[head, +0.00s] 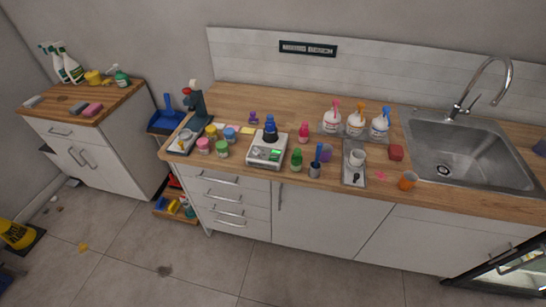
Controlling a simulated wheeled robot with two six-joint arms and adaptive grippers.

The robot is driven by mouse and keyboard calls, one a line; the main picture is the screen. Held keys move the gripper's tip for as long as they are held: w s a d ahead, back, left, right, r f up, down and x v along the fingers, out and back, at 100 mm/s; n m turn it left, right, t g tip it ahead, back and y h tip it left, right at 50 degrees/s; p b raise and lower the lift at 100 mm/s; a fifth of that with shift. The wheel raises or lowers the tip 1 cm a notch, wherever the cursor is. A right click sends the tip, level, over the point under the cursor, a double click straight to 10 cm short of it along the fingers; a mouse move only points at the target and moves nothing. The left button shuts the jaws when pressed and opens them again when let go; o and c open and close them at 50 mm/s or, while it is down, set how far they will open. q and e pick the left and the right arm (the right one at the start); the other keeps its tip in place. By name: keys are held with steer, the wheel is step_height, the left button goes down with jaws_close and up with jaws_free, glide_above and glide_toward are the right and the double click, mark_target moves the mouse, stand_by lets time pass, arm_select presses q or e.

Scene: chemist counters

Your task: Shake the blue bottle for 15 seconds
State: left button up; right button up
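Neither of my grippers shows in the head view, so nothing is seen touching the blue bottle.
A pink bottle (303,132) and a green bottle (297,160) stand close to the device. Several small jars (222,149) are to its left. A tray with a white cup (357,158) and the sink (470,150) are to the right. The floor in front is mostly clear.

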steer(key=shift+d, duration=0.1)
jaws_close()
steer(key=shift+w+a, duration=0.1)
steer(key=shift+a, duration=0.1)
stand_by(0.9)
